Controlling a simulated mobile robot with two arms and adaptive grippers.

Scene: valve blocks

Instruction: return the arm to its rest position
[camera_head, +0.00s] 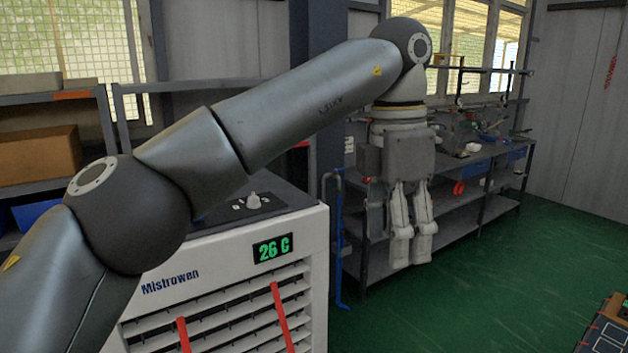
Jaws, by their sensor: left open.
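My left arm (290,115) reaches in from the lower left, up across the middle of the view. My left gripper (411,250) hangs from its end and points straight down. Its pale fingers are open, with only a narrow gap showing between them, and I see nothing held there. It hangs in front of the workbench in this view, above the green floor. My right gripper is not in view.
A white Mistrowen unit (225,275) with a "26 C" display and red ribbons stands below my left arm. A workbench (480,165) holding tools stands behind the gripper. Shelves (90,100) with a cardboard box are at left. Green floor (480,290) is open at right.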

